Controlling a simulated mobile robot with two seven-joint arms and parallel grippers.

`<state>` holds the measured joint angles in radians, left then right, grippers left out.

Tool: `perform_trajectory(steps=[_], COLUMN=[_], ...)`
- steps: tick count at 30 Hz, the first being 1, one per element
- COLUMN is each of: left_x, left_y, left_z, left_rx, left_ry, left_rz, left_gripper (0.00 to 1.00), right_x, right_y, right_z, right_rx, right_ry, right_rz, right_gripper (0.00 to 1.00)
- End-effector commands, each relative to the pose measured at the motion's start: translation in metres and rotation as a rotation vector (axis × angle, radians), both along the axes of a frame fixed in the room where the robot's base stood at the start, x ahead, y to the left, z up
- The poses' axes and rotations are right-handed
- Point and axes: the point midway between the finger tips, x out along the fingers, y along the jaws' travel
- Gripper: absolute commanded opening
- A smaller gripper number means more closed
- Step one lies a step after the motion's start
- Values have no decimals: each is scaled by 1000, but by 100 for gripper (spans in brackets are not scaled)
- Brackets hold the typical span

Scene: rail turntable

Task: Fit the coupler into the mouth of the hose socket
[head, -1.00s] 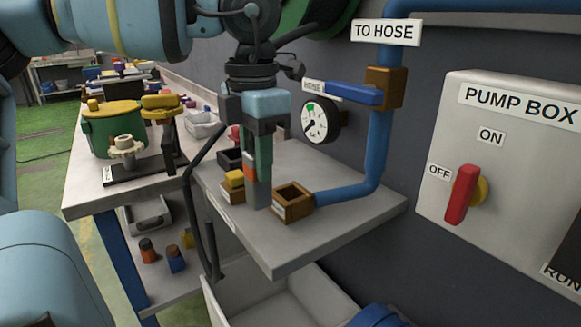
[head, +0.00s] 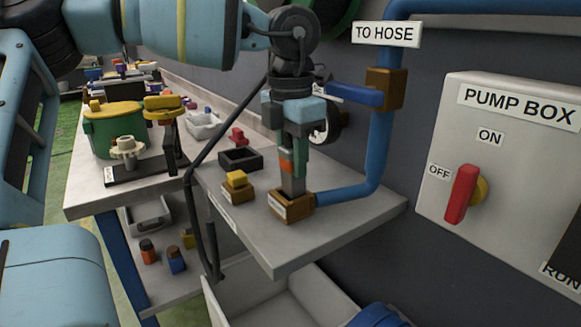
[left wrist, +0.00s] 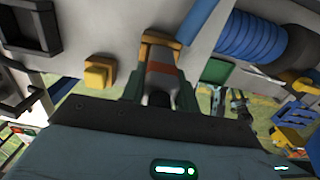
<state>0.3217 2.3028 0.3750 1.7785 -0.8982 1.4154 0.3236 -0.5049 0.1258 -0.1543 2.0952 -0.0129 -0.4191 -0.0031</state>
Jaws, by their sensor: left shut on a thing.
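My left gripper (head: 291,160) is shut on the coupler, a grey upright bar with an orange band (head: 293,184). The hose socket (head: 294,210) is a brown, square, open-topped box at the end of the blue pipe. The coupler's lower end is at the socket's mouth and seems to dip behind its near rim; how deep it sits I cannot tell. In the left wrist view the coupler (left wrist: 161,66) lies between my fingers (left wrist: 160,92), with its far end against the brown socket (left wrist: 158,38). My right gripper is not in view.
A brown block with a yellow top (head: 237,185) stands left of the socket, and a black open tray (head: 241,159) behind it. The blue pipe (head: 350,190) rises on the right beside the pump box (head: 510,160). The bench's front corner (head: 300,250) is clear.

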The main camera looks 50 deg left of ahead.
Motion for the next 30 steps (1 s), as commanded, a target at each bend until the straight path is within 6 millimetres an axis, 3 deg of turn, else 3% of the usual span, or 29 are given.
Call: perform_trajectory(steps=[1, 7, 8, 12, 23, 30], left_x=[-5, -6, -6, -6, -5, -4], left_y=[1, 1, 1, 1, 1, 1], left_z=[-22, -24, -25, -25, -20, 20], left_rx=[-3, -5, -6, -5, -4, -2], left_ry=[44, 47, 48, 48, 46, 35], left_rz=[0, 2, 2, 1, 2, 2], left_gripper=[0, 0, 34, 52, 52, 52], right_x=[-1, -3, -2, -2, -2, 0], right_y=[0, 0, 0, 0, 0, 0], right_z=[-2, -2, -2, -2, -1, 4], right_rx=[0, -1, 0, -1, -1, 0], right_ry=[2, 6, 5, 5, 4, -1], right_rz=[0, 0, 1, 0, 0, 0], right_gripper=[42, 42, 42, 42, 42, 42])
